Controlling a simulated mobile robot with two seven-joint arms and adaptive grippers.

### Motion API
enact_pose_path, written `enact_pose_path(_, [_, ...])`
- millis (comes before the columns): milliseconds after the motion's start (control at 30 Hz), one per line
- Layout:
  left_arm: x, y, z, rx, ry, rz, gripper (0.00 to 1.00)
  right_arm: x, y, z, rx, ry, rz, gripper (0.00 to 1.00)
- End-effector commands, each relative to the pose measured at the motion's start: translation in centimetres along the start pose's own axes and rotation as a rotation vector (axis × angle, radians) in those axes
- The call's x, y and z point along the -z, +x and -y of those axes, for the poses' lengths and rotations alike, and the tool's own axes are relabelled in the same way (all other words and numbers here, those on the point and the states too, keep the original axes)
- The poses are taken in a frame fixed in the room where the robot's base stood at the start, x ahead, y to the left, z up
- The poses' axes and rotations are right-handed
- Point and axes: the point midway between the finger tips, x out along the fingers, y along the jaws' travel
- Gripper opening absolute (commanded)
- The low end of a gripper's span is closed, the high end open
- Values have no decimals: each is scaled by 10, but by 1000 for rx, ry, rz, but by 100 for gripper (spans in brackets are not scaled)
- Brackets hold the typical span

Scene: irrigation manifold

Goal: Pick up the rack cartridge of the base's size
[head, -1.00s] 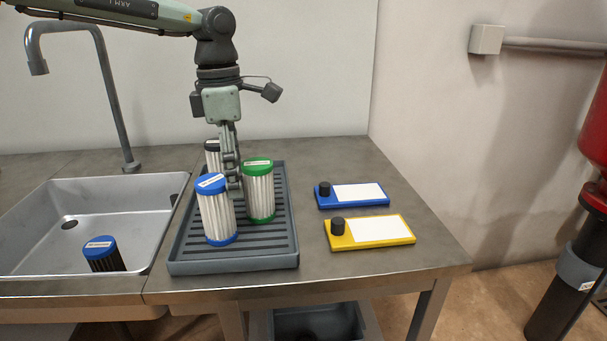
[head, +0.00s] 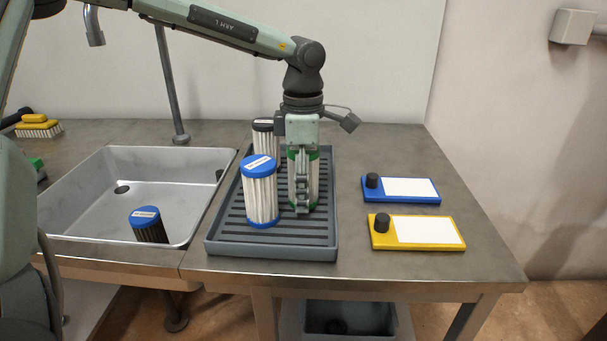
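A white pleated cartridge with blue caps (head: 260,200) stands upright in the front of the grey rack tray (head: 270,249). A cartridge with green caps (head: 314,180) stands to its right, partly hidden behind my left gripper (head: 302,205). A cartridge with a dark cap (head: 264,126) stands behind them. A dark cartridge with a blue cap (head: 149,225) is in the sink. My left gripper points down, edge-on, in front of the green cartridge; its finger gap and any contact are hidden. My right gripper is not in view.
A blue block with a white plate and dark knob (head: 410,188) and a similar yellow block (head: 428,231) lie right of the tray. The steel sink (head: 85,205) is at left with a tap (head: 170,85). A brush (head: 38,127) lies at far left.

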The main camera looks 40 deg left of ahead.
Motion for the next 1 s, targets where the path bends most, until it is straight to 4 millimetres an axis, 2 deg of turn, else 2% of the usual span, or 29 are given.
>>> enact_pose_path(200, [0,0,0,-1,0,1,73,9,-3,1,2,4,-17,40])
enact_pose_path(667, [0,0,0,-1,0,1,16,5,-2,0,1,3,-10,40])
enact_pose_path(867, [0,-1,0,-2,0,1,16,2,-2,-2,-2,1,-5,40])
enact_pose_path(1000, [-1,-12,-1,-6,-1,3,16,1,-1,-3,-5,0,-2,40])
